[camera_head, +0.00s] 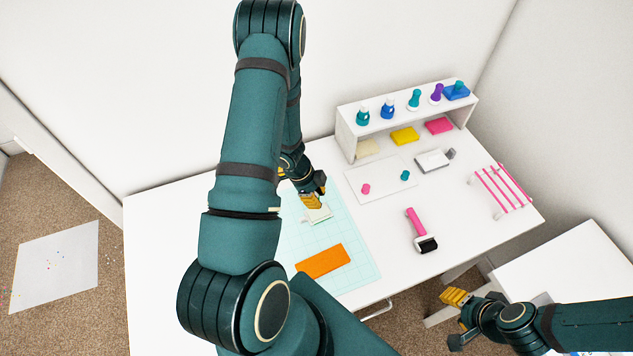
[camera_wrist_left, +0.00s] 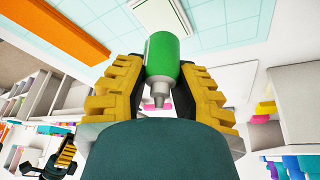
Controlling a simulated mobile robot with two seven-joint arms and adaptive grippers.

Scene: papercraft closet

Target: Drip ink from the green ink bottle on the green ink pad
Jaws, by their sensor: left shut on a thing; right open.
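My left gripper (camera_head: 314,197) is over the back part of the pale green cutting mat (camera_head: 359,277). In the left wrist view its yellow fingers (camera_wrist_left: 160,88) are shut on the sides of a green ink bottle (camera_wrist_left: 163,56). The bottle's grey nozzle (camera_wrist_left: 159,93) shows between the fingers. A small pale pad-like object (camera_head: 319,216) lies on the mat just below the gripper, and it shows partly behind the bottle in the wrist view (camera_wrist_left: 152,14). Its inking surface is mostly hidden, and I cannot tell any drip. My right gripper (camera_head: 456,302) is open and empty off the table's front edge.
An orange block (camera_head: 322,261) lies on the mat. A white shelf (camera_head: 347,124) at the back holds several bottles and coloured pads. A pink-handled roller (camera_head: 417,224), a white sheet (camera_head: 383,185) and a pink rack (camera_head: 499,190) are to the right.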

